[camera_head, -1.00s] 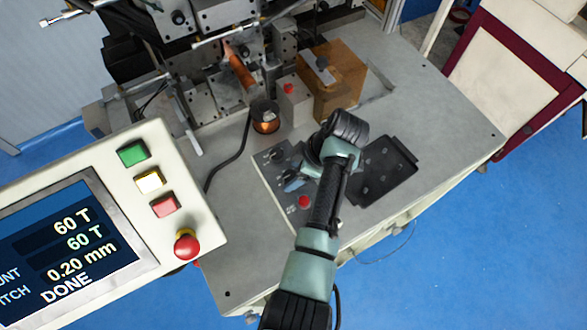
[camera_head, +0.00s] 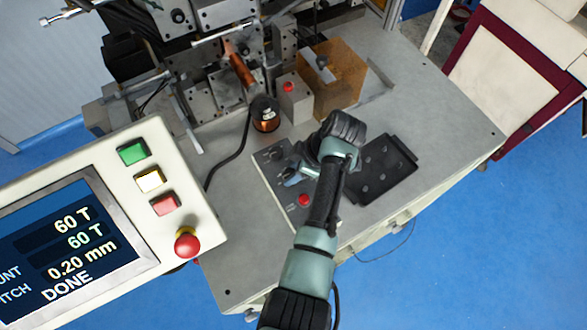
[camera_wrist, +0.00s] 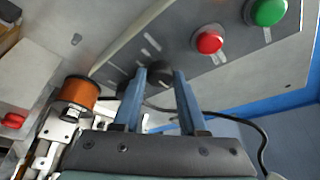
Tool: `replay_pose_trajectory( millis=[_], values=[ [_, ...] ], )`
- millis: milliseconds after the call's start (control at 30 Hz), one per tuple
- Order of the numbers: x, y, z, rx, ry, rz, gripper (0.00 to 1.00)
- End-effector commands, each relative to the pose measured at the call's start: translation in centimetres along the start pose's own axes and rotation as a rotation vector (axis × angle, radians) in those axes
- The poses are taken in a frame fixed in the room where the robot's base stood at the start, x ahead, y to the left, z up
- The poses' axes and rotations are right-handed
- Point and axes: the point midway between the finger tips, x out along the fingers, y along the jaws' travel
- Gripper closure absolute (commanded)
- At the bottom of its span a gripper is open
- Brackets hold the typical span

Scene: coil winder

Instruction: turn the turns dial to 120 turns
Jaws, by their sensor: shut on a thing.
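The grey control panel (camera_head: 265,180) lies on the machine bench, with small dark dials at its far end. My gripper (camera_head: 291,179) is down at this panel, partly hidden by my wrist in the head view. In the wrist view my two blue fingers (camera_wrist: 160,73) are shut on a black dial (camera_wrist: 158,78), one on each side of it. Its pointer and scale cannot be read. The screen (camera_head: 70,245) at left shows 60 T, 60 T, 0.20 mm and DONE.
A red button (camera_head: 304,200) sits on the panel near my gripper; a green button (camera_wrist: 268,11) shows in the wrist view. A black tray (camera_head: 384,168) lies to the right. A copper spool (camera_head: 265,116) and an amber cover (camera_head: 340,80) stand behind.

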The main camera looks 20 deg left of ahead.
Motion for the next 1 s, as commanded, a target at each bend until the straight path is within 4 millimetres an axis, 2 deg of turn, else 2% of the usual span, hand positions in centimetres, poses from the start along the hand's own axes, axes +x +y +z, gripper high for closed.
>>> replay_pose_trajectory(
  millis=[333,1000],
  values=[
    [-0.12,-0.22,-0.10,0.113,0.001,0.045,1.00],
    [-0.03,-0.60,-0.29,0.592,0.000,0.245,1.00]
  ],
)
